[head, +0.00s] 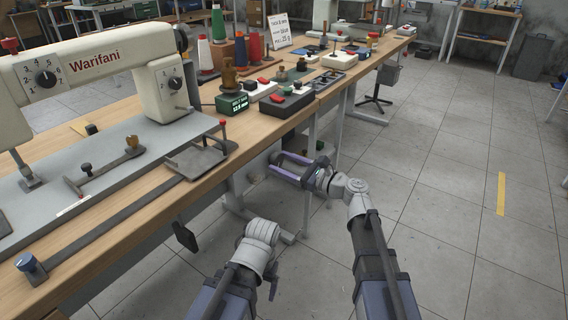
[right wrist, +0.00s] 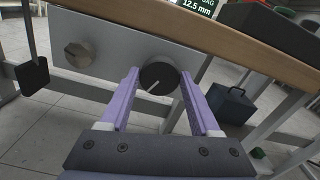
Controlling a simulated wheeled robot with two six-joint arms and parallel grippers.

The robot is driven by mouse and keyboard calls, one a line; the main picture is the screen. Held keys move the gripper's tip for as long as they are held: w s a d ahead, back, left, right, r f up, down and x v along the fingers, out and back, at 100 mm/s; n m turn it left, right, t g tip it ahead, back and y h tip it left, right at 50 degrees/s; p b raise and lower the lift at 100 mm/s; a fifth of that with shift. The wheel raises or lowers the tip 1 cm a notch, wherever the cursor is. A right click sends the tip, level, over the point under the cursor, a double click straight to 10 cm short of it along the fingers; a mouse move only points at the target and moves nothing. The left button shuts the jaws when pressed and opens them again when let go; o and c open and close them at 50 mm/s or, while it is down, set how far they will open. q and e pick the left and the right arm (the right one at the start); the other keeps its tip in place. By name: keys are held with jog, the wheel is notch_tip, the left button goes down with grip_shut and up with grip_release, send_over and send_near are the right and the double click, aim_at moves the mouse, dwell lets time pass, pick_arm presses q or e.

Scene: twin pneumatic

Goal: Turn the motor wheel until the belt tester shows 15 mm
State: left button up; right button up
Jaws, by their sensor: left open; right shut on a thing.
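The motor wheel (right wrist: 159,78) is a round black knob with a white pointer line, on a grey panel below the table edge. In the right wrist view it sits between the purple fingers of my right gripper (right wrist: 158,92), which is shut on it. The pointer slants down and left. My right gripper also shows in the head view (head: 296,168), reaching under the table edge. The belt tester (head: 232,103) is a dark box with a green display on the table. Its display in the right wrist view (right wrist: 197,5) reads 12.5 mm. My left gripper (head: 272,284) is low, away from the table, and its fingers are barely visible.
A second, grey knob (right wrist: 77,54) is on the same panel, left of the wheel. A dark pedal-like plate (right wrist: 33,75) hangs at the left. A blue-grey box (right wrist: 230,103) stands under the table. The sewing machine (head: 100,70) fills the left. The floor at right is open.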

jog(key=n, duration=0.7)
jog(key=shift+f+n, duration=0.1)
jog(key=shift+n, duration=0.3)
jog(key=n, duration=0.4)
jog(key=shift+s+a, duration=0.1)
jog(key=shift+f+n, duration=0.1)
jog(key=shift+n, duration=1.9)
jog(key=o, duration=1.4)
jog(key=v, duration=0.8)
